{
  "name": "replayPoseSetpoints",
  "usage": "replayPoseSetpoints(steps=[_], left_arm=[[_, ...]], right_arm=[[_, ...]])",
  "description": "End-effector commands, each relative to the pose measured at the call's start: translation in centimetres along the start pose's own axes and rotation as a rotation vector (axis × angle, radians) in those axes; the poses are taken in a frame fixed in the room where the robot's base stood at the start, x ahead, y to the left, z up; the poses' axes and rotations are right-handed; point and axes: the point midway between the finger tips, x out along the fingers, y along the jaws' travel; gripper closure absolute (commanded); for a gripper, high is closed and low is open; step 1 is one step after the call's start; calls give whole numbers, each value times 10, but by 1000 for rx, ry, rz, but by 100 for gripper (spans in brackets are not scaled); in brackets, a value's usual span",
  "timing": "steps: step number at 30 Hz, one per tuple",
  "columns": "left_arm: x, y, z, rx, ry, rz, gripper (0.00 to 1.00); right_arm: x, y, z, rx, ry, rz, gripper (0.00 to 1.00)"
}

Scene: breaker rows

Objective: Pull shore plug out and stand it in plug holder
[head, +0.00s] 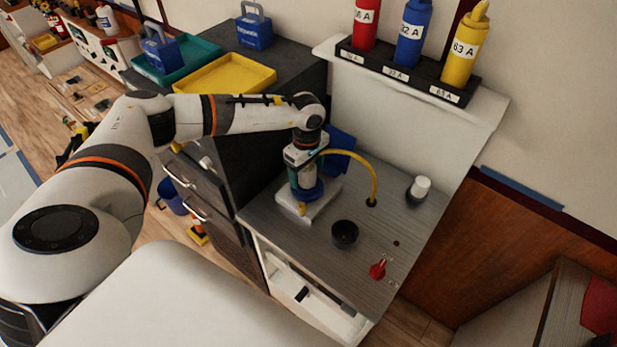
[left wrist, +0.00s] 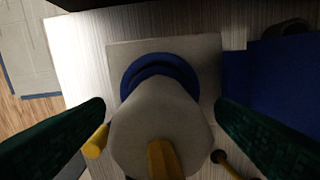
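The shore plug (left wrist: 160,125) has a pale body with a yellow part at its near end, and stands in a blue collar (left wrist: 158,70) on a pale square plate (left wrist: 205,52). In the head view the blue collar (head: 308,193) shows below my left gripper (head: 304,180). In the left wrist view its two dark green fingers (left wrist: 160,108) flank the plug, with small gaps on both sides. A yellow cable (head: 374,176) arcs from the plug to a hole in the counter. A black round cup (head: 345,233), seemingly the plug holder, stands empty to the right. My right gripper is out of view.
A red switch handle (head: 378,268) and a white knob (head: 420,187) are on the grey counter (head: 320,254). A blue panel (head: 339,150) stands behind the gripper. Several labelled coloured cylinders stand in a black rack (head: 400,72) at the back.

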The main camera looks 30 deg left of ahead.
Motion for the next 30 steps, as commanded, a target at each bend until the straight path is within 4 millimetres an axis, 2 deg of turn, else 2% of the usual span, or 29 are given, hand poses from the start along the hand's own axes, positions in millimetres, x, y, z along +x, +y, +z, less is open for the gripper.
replayPoseSetpoints(steps=[1,9,10,17,30], left_arm=[[0,0,0,0,0,0,30],[0,0,0,0,0,0,74],[0,0,0,0,0,0,77],[-4,-1,0,0,0,-2,77],[-26,0,0,0,0,-2,77]], right_arm=[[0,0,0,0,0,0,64],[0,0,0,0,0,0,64],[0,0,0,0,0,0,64],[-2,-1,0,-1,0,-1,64],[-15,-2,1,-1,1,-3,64]])
